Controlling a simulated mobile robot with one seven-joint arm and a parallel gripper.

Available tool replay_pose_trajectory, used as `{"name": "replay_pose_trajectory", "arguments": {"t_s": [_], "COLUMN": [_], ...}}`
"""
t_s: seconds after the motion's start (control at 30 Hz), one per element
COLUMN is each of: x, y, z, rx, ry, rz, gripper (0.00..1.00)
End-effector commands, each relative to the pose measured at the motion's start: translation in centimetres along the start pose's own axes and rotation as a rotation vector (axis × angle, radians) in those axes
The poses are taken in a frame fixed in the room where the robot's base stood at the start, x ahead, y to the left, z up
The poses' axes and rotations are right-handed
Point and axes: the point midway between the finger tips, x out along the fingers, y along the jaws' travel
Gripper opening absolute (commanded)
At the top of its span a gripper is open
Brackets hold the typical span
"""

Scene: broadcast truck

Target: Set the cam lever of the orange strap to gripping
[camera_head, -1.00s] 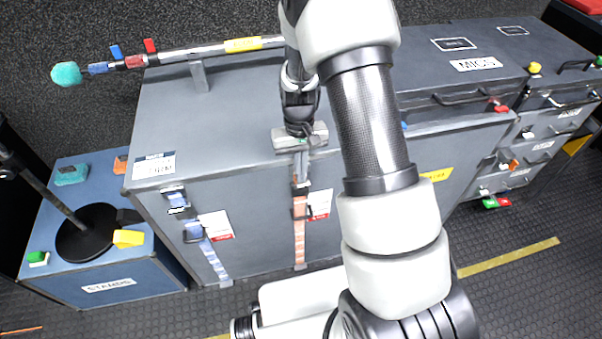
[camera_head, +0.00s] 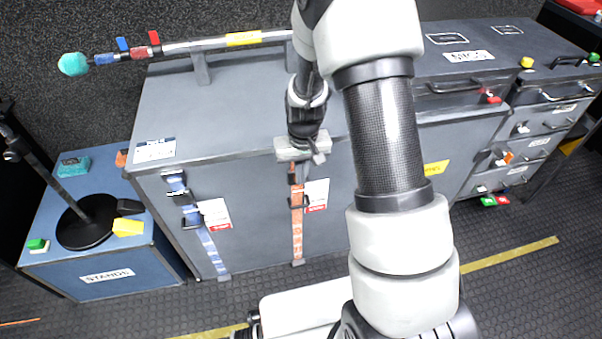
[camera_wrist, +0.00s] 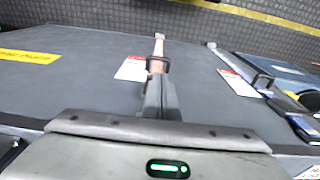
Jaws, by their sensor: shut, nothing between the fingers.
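The orange strap (camera_head: 297,228) hangs down the front of the grey case (camera_head: 262,240), with a dark buckle across its upper part. In the wrist view the strap (camera_wrist: 158,50) runs away from my gripper, with the dark buckle (camera_wrist: 157,64) just beyond the fingers. My gripper (camera_head: 301,172) is shut and empty at the top of the strap, just in front of the case's upper edge. Its closed fingers also show in the wrist view (camera_wrist: 158,100). The fingers hide the strap's top end, and I cannot tell the cam lever's position or whether they touch it.
A blue strap (camera_head: 210,245) with dark buckles hangs to the left, beside a white-and-red tag (camera_head: 214,213). Another tag (camera_head: 316,196) is right of the orange strap. The blue stands case (camera_head: 100,270) is at left.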

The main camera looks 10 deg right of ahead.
Motion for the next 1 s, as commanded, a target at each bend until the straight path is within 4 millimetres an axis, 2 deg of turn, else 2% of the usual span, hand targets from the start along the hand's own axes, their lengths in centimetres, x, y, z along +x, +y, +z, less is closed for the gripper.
{"name": "replay_pose_trajectory", "arguments": {"t_s": [0.23, 0.47, 1.0], "x": [1.2, 1.1, 1.2], "y": [0.0, 0.0, 0.0], "z": [1.0, 0.9, -0.7], "rx": [0.001, 0.001, 0.001], "ry": [-0.002, 0.0, 0.0], "rz": [0.0, 0.0, 0.0], "gripper": [0.0, 0.0, 0.0]}}
